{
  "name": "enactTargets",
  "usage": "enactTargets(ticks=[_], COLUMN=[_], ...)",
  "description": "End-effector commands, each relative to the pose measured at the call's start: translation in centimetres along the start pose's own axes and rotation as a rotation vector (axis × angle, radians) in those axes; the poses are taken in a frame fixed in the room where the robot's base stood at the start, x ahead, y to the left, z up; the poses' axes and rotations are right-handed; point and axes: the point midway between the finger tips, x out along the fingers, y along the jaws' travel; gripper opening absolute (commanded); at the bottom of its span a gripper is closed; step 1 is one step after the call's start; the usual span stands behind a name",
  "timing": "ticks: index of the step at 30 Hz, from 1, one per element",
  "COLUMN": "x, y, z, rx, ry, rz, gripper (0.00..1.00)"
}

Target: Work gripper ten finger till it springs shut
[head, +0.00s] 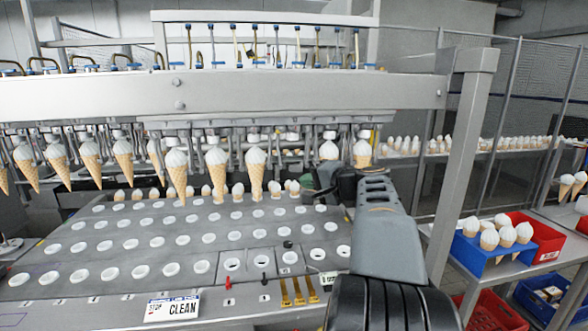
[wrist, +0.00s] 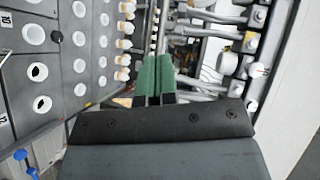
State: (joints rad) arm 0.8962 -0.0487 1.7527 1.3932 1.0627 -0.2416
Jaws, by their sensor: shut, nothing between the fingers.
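A row of cone grippers (head: 290,137) hangs under the machine's long beam. Most hold a white-topped cone, such as this cone (head: 256,165); I see no cone under the one just right of it. I cannot read numbers on them, so which is gripper ten is unclear. My gripper (head: 308,181) is just below the row, near its right end. In the wrist view my gripper (wrist: 154,70) shows two green fingers pressed together with nothing between them. Metal fingers of the cone grippers (wrist: 215,32) lie just beyond and to the right. Contact cannot be told.
A grey plate with white-rimmed holes (head: 150,245) lies below, with a CLEAN sign (head: 172,308) at its front edge. A steel post (head: 460,170) stands right of my arm. Beyond it are a blue bin of cones (head: 478,262) and a red bin (head: 545,240).

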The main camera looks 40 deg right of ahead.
Motion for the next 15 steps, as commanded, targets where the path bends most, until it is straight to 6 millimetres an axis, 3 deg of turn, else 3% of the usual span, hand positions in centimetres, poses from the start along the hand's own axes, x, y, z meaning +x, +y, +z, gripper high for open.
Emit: enactTargets(ticks=[1,5,15], x=[-0.6,-0.6,4.5], y=[-0.2,-1.0,-1.8], z=[-1.4,-3.3,-3.8], rx=[0.014,0.032,0.035], ry=[0.030,0.066,0.068], rz=[-0.028,-0.077,-0.086], gripper=[0.00,0.00,0.00])
